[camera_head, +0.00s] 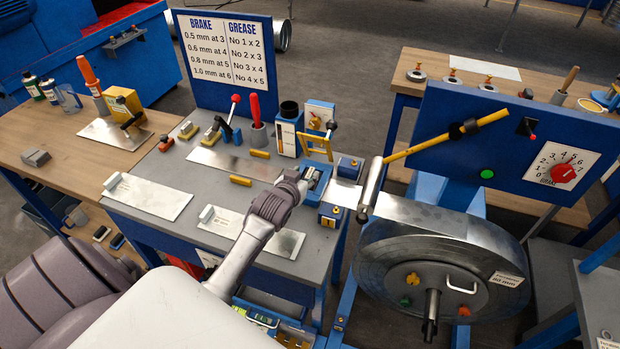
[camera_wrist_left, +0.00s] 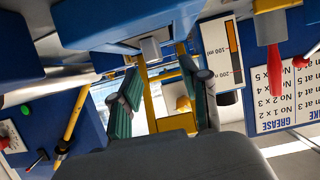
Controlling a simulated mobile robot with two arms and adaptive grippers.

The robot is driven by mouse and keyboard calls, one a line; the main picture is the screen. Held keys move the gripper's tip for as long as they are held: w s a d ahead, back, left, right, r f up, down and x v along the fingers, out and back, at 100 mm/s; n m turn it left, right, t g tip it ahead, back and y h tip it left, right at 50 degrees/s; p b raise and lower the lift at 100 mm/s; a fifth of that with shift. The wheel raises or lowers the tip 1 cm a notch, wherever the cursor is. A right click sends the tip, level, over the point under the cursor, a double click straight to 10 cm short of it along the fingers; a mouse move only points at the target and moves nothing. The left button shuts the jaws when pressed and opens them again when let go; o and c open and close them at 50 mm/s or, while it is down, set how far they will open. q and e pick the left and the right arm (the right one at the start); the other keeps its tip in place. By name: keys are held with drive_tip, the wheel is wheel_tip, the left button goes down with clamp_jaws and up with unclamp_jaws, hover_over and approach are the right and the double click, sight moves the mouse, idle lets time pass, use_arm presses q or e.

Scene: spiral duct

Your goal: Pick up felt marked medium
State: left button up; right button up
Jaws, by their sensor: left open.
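I cannot read a "medium" mark on anything, so I cannot tell which piece is that felt. Small blocks, possibly felts, lie at the back left of the grey bench: a red-topped one (camera_head: 167,143), a yellow one (camera_head: 189,130) and another yellowish one (camera_head: 210,137). My left gripper (camera_head: 317,180) is over the bench's right part, beside a yellow frame (camera_head: 318,150). In the left wrist view my left gripper (camera_wrist_left: 164,92) is open, its green-padded fingers apart, with the yellow frame (camera_wrist_left: 150,100) visible beyond and between them. My right gripper is not in view.
Metal plates (camera_head: 150,197) lie on the grey bench (camera_head: 140,224). A red-handled tool (camera_head: 256,108), a measuring container (camera_head: 288,132) and blue boxes (camera_head: 350,168) stand near my left gripper. A large metal drum (camera_head: 385,262) and blue control panel (camera_head: 450,125) are at the right.

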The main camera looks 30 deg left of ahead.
sight(310, 172)
use_arm(q)
drive_tip(key=x, duration=0.2)
drive_tip(key=p+x, duration=0.1)
drive_tip(key=x, duration=0.2)
drive_tip(key=shift+d+f, duration=0.2)
drive_tip(key=shift+s+r, duration=0.1)
drive_tip(key=shift+c, duration=1.1)
clamp_jaws()
